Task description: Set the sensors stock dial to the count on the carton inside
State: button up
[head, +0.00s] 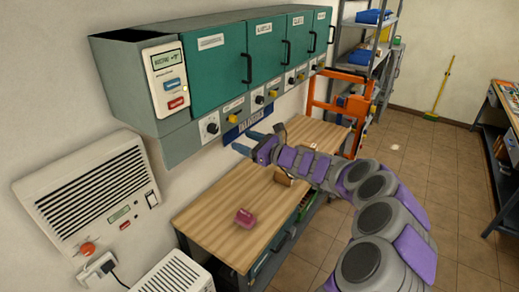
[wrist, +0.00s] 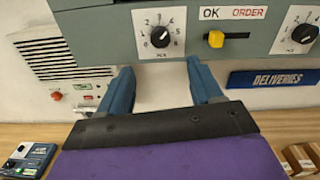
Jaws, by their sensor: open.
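The wall cabinet has several teal doors, including the nearest (head: 218,68), all shut, so no carton inside shows. Their labels are too small to read. Below them are black stock dials, such as the nearest one (head: 211,127). In the wrist view, one numbered dial (wrist: 160,37) is ahead of and above my open fingers; its setting is unclear. A second dial (wrist: 303,34) is at the right edge. I cannot tell which dial is for sensors. My gripper (head: 243,141) is open and empty, below the dial row; its fingers also show in the wrist view (wrist: 160,70).
A blue DELIVERIES sign (wrist: 275,78) is below the panel.

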jog(key=v, duration=0.5)
jog(key=shift+d, duration=0.1)
jog(key=s+a+n+g+y+b, duration=0.1)
jog(key=s+a+n+g+b, duration=0.2)
jog(key=s+a+n, duration=0.3)
jog(key=s+a+n+g+b, duration=0.3)
jog(key=s+a+n+g, duration=0.1)
jog(key=s, duration=0.5)
jog(key=s+a+f+n+g+h+b, duration=0.1)
jog(key=s+f+n+g+h+b, duration=0.2)
jog(key=s, duration=0.4)
jog(key=s+a+f+n+g+b, duration=0.1)
jog(key=s+f+n, duration=0.1)
jog(key=s+n, duration=0.3)
jog(key=s+d+f+n+g+h+b, duration=0.1)
jog(key=s+d+f+n+h+b, duration=0.2)
jog(key=s+d+f+h, duration=0.3)
jog(key=s+d+f+n+h+b, duration=0.3)
jog(key=s+d+f+h+b, duration=0.2)
jog(key=s+d+f, duration=0.9)
jog(key=s+d+h, duration=0.1)
jog(key=s, duration=0.4)
jog(key=shift+g, duration=0.4)
